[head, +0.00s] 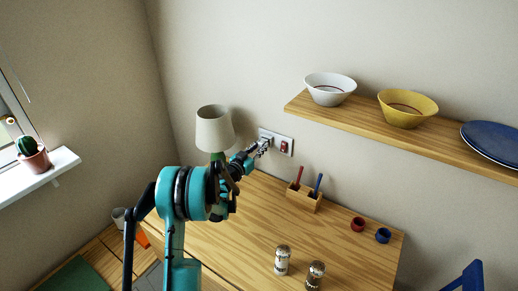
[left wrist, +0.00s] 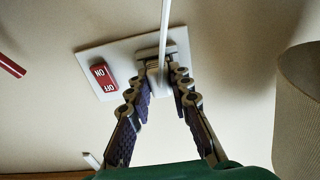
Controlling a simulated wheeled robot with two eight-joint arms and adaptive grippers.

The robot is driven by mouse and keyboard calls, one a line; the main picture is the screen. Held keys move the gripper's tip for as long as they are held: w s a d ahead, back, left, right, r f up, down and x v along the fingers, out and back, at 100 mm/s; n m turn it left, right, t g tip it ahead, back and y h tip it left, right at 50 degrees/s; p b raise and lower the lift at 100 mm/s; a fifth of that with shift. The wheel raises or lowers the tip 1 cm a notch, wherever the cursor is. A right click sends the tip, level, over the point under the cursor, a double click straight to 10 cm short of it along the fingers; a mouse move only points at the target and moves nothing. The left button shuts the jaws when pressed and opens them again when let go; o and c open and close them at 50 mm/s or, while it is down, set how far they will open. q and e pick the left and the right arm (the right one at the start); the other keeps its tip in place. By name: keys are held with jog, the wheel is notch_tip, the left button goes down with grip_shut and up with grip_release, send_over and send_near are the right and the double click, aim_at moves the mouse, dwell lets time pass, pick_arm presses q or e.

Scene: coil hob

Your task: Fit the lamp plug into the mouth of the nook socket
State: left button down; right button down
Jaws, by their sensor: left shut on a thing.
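The nook socket is a pale wall plate (head: 286,138) above the back of the wooden desk, with a red rocker switch (head: 284,147). In the left wrist view the socket plate (left wrist: 118,48) fills the upper middle. My left gripper (head: 263,146) reaches to the plate, left of the switch, and is shut on the lamp plug (left wrist: 155,76). The plug is a pale block between the fingertips, with a light cord running up from it. It is up against or very close to the plate; the socket mouth is hidden, so I cannot tell if it is inside.
A lamp (head: 214,129) with a cream shade stands left of the socket. A wooden pen holder (head: 304,199) is on the desk, with jars (head: 282,260) and small cups (head: 358,224) nearer. A shelf (head: 420,137) with bowls juts out at the upper right.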

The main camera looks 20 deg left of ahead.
pick_arm(q)
jog(key=shift+w, duration=0.5)
jog(key=c, duration=1.3)
grip_release()
jog(key=shift+d, duration=0.1)
jog(key=s+a, duration=0.1)
jog(key=s, duration=1)
jog(key=shift+s+a, duration=0.35)
jog(key=shift+s, duration=0.05)
